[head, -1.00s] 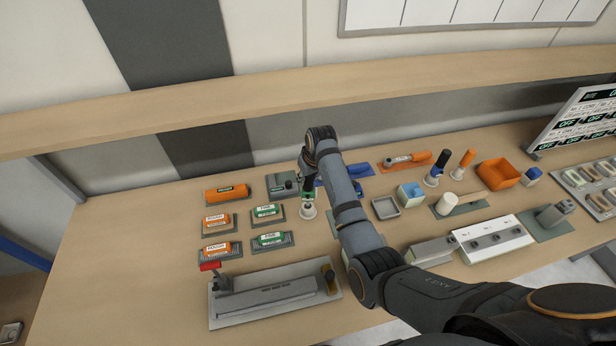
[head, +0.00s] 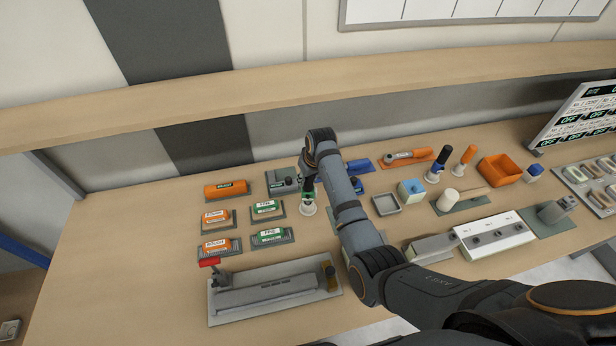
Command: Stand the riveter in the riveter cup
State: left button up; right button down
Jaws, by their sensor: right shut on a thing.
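My right gripper (head: 307,183) points down above the bench, left of the picture's middle. It is shut on the riveter (head: 308,196), of which only a small green and dark part shows below the fingers. The riveter looks about upright. The riveter cup (head: 308,209), small and pale with a round base, stands on the bench directly under it. The riveter's lower end is at the cup's mouth. How deep it sits inside I cannot tell, as the gripper and wrist hide much of it. My left gripper is out of view.
Orange and green labelled blocks (head: 268,210) lie close to the left. A grey box (head: 283,184) stands just behind left, and a blue tool (head: 359,167) behind right. A long grey fixture (head: 275,293) lies in front. Two more cups with tools (head: 433,177) stand farther right.

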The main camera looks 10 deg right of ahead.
jog(key=shift+f+b, duration=0.5)
jog(key=shift+f, duration=0.55)
jog(key=c, duration=0.9)
grip_release()
jog(key=shift+o, duration=0.2)
jog(key=o, duration=0.9)
jog(key=shift+f, duration=0.1)
jog(key=shift+c, duration=0.2)
jog(key=shift+p+v, duration=1.2)
jog(key=shift+v, duration=3.35)
jog(key=shift+s, duration=0.1)
